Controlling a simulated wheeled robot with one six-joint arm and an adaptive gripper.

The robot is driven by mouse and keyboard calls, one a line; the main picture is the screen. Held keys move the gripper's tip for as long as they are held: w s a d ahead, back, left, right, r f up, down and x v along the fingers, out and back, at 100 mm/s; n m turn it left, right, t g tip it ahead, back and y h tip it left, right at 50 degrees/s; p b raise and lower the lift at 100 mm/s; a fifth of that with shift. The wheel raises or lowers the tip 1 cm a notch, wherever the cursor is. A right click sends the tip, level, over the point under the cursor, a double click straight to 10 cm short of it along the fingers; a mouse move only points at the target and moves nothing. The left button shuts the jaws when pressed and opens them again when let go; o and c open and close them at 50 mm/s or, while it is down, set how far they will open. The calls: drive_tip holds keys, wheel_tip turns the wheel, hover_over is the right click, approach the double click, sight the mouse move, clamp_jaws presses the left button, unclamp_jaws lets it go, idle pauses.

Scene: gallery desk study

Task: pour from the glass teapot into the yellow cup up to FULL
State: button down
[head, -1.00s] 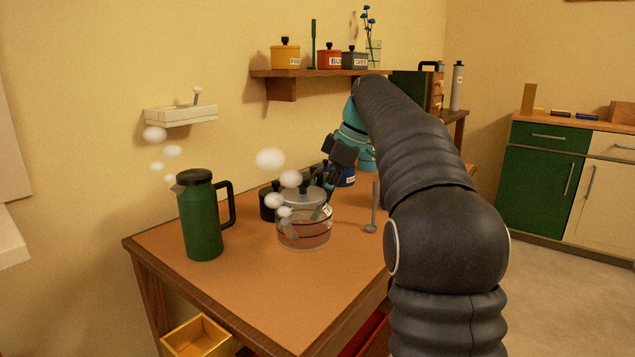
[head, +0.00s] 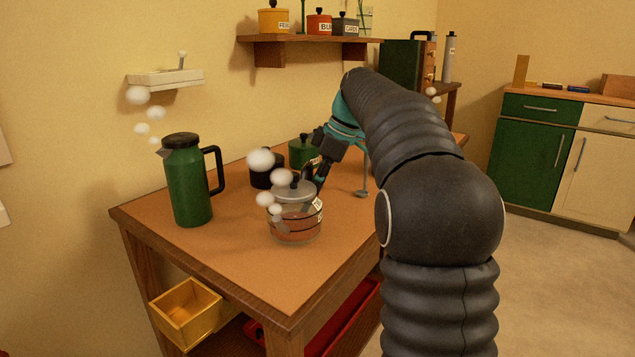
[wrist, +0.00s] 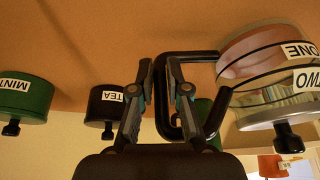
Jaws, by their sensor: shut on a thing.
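The glass teapot (head: 292,227) stands upright over the brown desk, with reddish-brown liquid low inside, a grey lid and a black knob. My gripper (head: 318,172) is at its far right side. In the wrist view, which looks upside down, my gripper (wrist: 164,95) is shut on the black loop handle (wrist: 188,54). The glass teapot (wrist: 262,68) there shows bands labelled ONE and TWO. Whether its base touches the desk, I cannot tell. I cannot make out a yellow cup in either view.
A green jug (head: 187,185) stands left of the teapot. A black TEA canister (wrist: 106,106) and a green MINT canister (wrist: 22,98) stand behind. A grey spoon-like stand (head: 363,178) is to the right. The desk's front (head: 250,265) is clear. White puffs hang near the teapot and jug.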

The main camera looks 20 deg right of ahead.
drive_tip(key=shift+f, duration=0.4)
idle(0.5)
drive_tip(key=c, duration=1.1)
unclamp_jaws()
drive_tip(key=shift+r+p, duration=1.1)
drive_tip(key=shift+r, duration=0.3)
drive_tip(key=shift+r+p, duration=0.35)
drive_tip(key=shift+r, duration=2.25)
